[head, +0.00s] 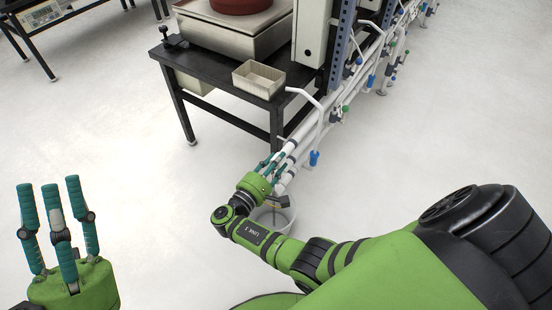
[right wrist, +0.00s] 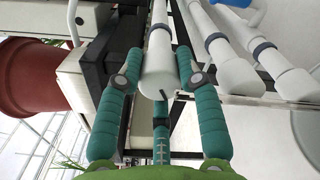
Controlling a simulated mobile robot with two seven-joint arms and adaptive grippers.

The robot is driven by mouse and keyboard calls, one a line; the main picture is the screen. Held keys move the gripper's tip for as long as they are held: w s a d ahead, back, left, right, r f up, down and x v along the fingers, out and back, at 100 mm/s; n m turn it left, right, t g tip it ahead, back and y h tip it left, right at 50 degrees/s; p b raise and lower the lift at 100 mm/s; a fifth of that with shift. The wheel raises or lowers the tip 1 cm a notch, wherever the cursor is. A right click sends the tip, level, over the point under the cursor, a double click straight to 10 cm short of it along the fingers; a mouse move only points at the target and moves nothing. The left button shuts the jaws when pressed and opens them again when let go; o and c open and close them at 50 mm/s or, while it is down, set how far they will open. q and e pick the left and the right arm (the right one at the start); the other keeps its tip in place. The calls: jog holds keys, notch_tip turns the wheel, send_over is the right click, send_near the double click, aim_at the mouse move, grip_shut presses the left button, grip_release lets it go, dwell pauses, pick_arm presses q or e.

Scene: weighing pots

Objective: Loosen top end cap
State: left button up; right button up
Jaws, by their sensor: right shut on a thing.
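White pipes run along the bench side and end near my right gripper. My right gripper (head: 271,165) is at the end of the uppermost pipe in the head view. In the right wrist view its teal fingers (right wrist: 156,85) are closed around the white top end cap (right wrist: 158,72), one finger on each side and one below. The cap sits on the end of its pipe; whether it has turned cannot be told. Two more white pipe ends (right wrist: 295,85) show to the right of it. My left gripper (head: 60,215) is raised at the left, fingers apart and empty.
A black table (head: 215,75) holds a scale (head: 235,30) with a red pot (head: 238,4) and a beige tray (head: 258,78). A grey bucket (head: 288,210) stands on the floor below the pipe ends. The floor at left is clear.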

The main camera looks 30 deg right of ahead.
pick_arm(q)
jog(key=shift+w+a+f+n+g+y, duration=0.1)
jog(key=shift+w+f+n+g+y, duration=0.5)
jog(key=shift+w+f+y, duration=0.65)
pick_arm(e)
jog(key=shift+w+d+r+n, duration=0.1)
jog(key=shift+w+r+n, duration=0.1)
jog(key=shift+n, duration=0.4)
pick_arm(q)
jog(key=shift+w, duration=0.1)
pick_arm(e)
jog(key=o, duration=1.1)
jog(key=shift+o, duration=0.2)
jog(key=shift+f, duration=0.15)
jog(key=shift+s, duration=0.1)
notch_tip(320, 180, up, 10)
